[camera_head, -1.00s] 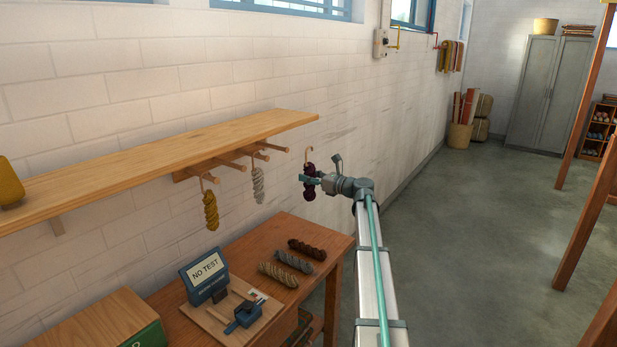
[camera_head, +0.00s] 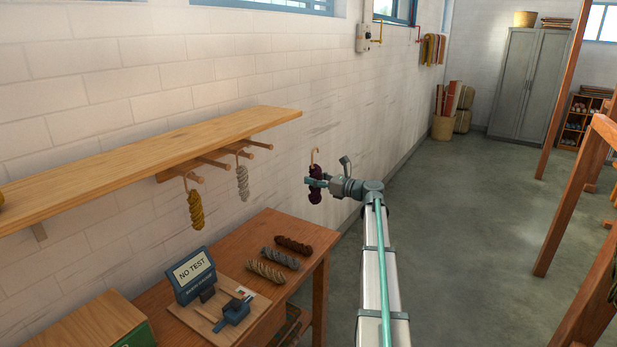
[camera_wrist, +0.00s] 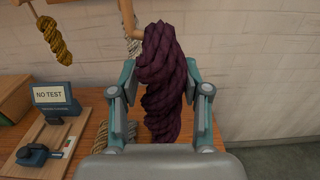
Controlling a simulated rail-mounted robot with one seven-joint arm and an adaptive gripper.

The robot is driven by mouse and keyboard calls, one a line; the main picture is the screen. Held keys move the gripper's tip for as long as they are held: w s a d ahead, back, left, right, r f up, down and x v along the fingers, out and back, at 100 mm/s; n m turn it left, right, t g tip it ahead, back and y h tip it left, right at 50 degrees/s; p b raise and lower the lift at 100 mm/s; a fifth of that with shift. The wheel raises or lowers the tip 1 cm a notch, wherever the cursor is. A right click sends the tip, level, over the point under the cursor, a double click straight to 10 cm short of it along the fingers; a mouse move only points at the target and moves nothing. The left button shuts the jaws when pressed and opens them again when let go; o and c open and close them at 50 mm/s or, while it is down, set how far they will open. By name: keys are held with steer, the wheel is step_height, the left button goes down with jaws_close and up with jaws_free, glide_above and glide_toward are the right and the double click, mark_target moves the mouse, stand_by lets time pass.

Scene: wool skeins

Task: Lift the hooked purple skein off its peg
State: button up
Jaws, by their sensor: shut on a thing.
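The skein's lower end is partly hidden behind my gripper there.
A yellow skein (camera_head: 195,210) and a pale grey skein (camera_head: 242,183) hang from hooks on pegs below the wooden shelf (camera_head: 120,160). Several skeins and a device with a "NO TEST" screen (camera_head: 193,273) are on the table (camera_head: 262,225). Open floor lies to the right.

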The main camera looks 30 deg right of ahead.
steer(key=shift+p+v, duration=0.4)
steer(key=shift+v, duration=2)
